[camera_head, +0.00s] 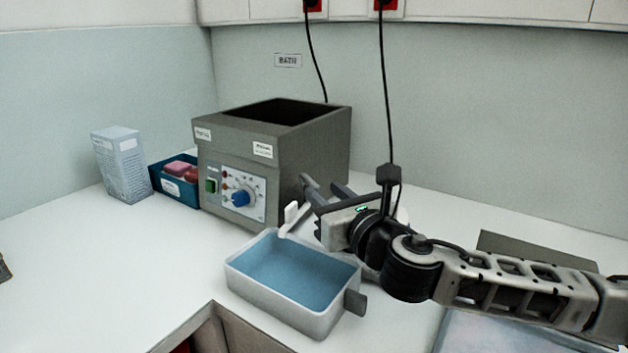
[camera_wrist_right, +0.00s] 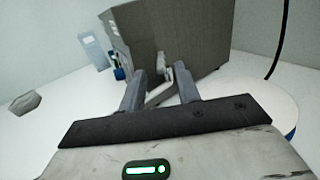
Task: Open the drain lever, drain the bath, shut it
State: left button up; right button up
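The bath (camera_head: 228,143) is a grey open-topped box with a blue dial, standing on the white counter; it also shows in the right wrist view (camera_wrist_right: 185,35). A pale lever (camera_head: 291,213) sits low by its front right corner. In the wrist view the lever (camera_wrist_right: 160,93) appears between my finger lines. A grey tub (camera_head: 290,308) with a blue inside stands in front of the bath, below the lever. My right gripper (camera_head: 326,188) is beside the bath's right side, fingers apart; contact with the lever cannot be told. My left gripper is not in view.
A pale carton (camera_head: 121,167) and a blue bin (camera_head: 174,189) with pink and red items stand left of the bath. A round white thing (camera_wrist_right: 262,104) lies right of my gripper. Black cables (camera_head: 384,100) hang behind. The left counter is mostly clear.

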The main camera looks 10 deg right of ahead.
aim_at(314, 183)
jog(key=x, duration=0.5)
jog(key=shift+w, duration=0.15)
grip_shut()
